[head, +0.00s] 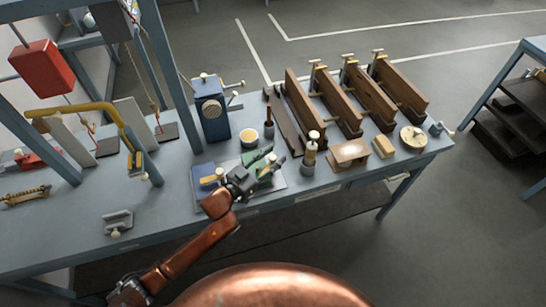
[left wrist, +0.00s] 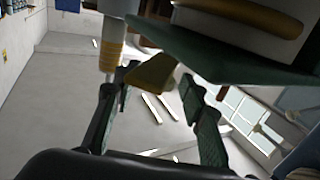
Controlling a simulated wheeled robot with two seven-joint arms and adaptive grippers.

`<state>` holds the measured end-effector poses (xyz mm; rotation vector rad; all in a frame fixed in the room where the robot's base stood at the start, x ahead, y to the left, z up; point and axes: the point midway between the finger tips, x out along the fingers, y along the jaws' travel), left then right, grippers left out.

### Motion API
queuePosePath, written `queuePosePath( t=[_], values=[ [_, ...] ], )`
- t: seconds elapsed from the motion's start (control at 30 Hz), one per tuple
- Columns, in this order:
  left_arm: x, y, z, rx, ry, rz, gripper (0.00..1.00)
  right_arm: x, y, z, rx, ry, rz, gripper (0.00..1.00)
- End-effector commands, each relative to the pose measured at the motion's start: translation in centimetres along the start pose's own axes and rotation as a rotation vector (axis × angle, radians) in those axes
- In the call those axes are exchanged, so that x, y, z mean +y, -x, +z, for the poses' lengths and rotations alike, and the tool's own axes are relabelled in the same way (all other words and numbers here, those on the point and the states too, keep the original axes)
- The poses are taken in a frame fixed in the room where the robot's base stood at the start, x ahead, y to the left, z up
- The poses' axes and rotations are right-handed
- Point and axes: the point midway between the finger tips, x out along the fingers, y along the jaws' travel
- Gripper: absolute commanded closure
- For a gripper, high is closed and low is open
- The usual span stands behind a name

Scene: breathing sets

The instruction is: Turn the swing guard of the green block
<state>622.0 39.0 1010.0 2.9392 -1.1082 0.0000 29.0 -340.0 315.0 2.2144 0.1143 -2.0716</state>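The green block (head: 251,157) stands on a pale board near the table's front edge, partly hidden behind my left gripper. My left gripper (head: 274,163) is over its right side, with its fingers spread. In the left wrist view a green slab (left wrist: 225,52), which seems to be part of the block, fills the upper right. A brass-coloured tab (left wrist: 153,73), perhaps the swing guard, juts out below it. The tab shows between the two open fingers of the left gripper (left wrist: 158,86). I cannot tell whether a finger touches it. My right gripper is not in view.
Wooden channels (head: 335,103) fill the back right.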

Motion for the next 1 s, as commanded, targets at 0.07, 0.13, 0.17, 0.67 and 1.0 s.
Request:
queuePosePath(
  t=[0.07, 0.13, 0.17, 0.67, 1.0],
  values=[
    [0.0, 0.0, 0.0, 0.000, 0.000, 0.000, 0.62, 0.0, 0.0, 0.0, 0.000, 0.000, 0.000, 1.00],
    [0.0, 0.0, 0.0, 0.000, 0.000, 0.000, 0.62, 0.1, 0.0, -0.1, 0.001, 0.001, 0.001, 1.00],
    [0.0, 0.1, 0.0, 0.000, 0.000, 0.000, 0.62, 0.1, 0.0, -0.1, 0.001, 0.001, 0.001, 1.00],
    [0.0, 8.3, 0.2, -0.004, 0.001, -0.001, 0.62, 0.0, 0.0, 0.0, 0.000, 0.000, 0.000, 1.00],
    [0.0, 11.9, 0.1, -0.001, 0.000, 0.000, 0.62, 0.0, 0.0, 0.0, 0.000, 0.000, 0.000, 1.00]
  ],
)
